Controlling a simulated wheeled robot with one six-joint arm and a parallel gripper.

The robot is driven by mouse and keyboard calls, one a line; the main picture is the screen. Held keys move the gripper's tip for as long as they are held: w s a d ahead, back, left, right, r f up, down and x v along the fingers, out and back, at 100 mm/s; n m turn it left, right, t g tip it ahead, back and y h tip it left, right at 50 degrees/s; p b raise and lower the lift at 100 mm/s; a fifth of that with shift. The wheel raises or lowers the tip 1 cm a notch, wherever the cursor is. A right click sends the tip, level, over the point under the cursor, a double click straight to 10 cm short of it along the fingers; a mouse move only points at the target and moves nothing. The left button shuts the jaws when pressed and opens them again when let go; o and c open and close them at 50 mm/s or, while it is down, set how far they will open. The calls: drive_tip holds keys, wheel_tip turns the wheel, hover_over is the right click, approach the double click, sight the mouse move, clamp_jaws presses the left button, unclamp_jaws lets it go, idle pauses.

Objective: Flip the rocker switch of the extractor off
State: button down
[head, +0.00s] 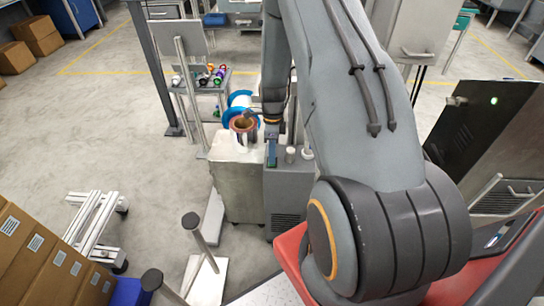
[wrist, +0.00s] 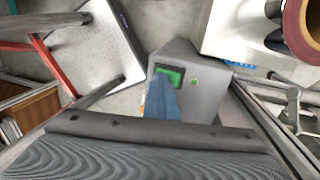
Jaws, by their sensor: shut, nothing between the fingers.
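The extractor is a grey box (head: 290,190) with a vent low on its front, below the middle of the head view. In the wrist view its grey top (wrist: 203,98) carries a green rocker switch (wrist: 172,73) in a dark frame and a small green light (wrist: 194,82). My gripper (head: 271,160) points down over the extractor's top in the head view. Its blue fingers (wrist: 162,97) are shut and empty, with the tip at the switch's lower left edge in the wrist view. They hide part of the switch; I cannot tell whether they touch it.
A pale cabinet (head: 236,180) stands close left of the extractor, with a reel (head: 243,123) above it. A cart with small coloured reels (head: 205,80) stands behind. Boxes (head: 40,250) and a slatted rack (head: 93,220) are at left.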

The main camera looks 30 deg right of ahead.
drive_tip(key=shift+w+d+f, duration=0.3)
drive_tip(key=shift+f, duration=0.05)
drive_tip(key=shift+w+d+r+p, duration=0.2)
drive_tip(key=shift+r+p, duration=0.15)
drive_tip(key=shift+r, duration=0.15)
wheel_tip(320, 180, up, 14)
drive_tip(key=b, duration=0.1)
drive_tip(key=shift+w+d+f, duration=0.15)
drive_tip(key=shift+w+f, duration=0.05)
drive_tip(key=shift+w, duration=0.2)
drive_tip(key=shift+w+d+f+b, duration=0.1)
drive_tip(key=shift+d+b, duration=0.05)
drive_tip(key=shift+b, duration=0.95)
drive_tip(key=f+p, duration=0.1)
drive_tip(key=f, duration=0.3)
drive_tip(key=s+a+f+p, duration=0.1)
drive_tip(key=f, duration=0.4)
drive_tip(key=s+f+p, duration=0.1)
drive_tip(key=f, duration=0.3)
drive_tip(key=shift+a+f+p, duration=0.15)
drive_tip(key=shift+f+p, duration=0.1)
drive_tip(key=shift+p, duration=0.15)
